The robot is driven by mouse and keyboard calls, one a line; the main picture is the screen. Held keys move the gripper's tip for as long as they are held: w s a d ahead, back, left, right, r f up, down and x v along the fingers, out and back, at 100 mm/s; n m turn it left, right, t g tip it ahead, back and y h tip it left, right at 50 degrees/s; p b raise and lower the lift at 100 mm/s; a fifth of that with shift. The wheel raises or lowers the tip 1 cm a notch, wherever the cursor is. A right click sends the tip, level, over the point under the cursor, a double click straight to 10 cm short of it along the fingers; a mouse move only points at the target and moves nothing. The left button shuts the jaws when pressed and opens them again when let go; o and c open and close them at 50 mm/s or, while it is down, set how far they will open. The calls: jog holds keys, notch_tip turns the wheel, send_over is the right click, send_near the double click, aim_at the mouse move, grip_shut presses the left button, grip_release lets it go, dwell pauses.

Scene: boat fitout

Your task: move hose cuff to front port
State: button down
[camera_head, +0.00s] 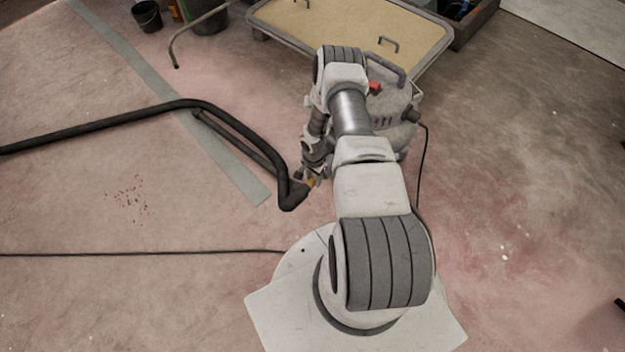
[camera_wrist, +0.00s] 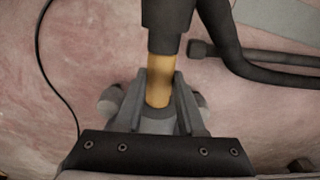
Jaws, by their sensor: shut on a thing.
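The black hose (camera_head: 120,118) comes in from the left in the head view and bends down to my gripper (camera_head: 313,181). In the wrist view my gripper (camera_wrist: 161,103) is shut on the orange hose cuff (camera_wrist: 161,72), one finger on each side. A black sleeve (camera_wrist: 167,20) continues from the cuff at the top of that view. The cuff also shows as a small orange patch (camera_head: 312,183) in the head view. A grey vacuum-like machine (camera_head: 398,107) stands behind my arm, partly hidden by it. I cannot make out the front port.
A cart with a tan top (camera_head: 345,22) stands behind the machine. A black bucket (camera_head: 147,16) is at the top left. A thin black cable (camera_head: 140,253) crosses the floor at left; another hangs from the machine's right side (camera_head: 426,160). Floor on the right is mostly clear.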

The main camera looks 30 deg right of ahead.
jog(key=shift+w+d+b, duration=0.25)
jog(key=shift+d+b, duration=0.1)
jog(key=shift+d, duration=0.2)
jog(key=shift+w+d, duration=0.1)
jog(key=shift+d, duration=0.2)
jog(key=shift+d+r, duration=0.1)
jog(key=shift+d, duration=0.05)
jog(key=shift+c, duration=2.2)
grip_release()
jog(key=shift+a, duration=0.2)
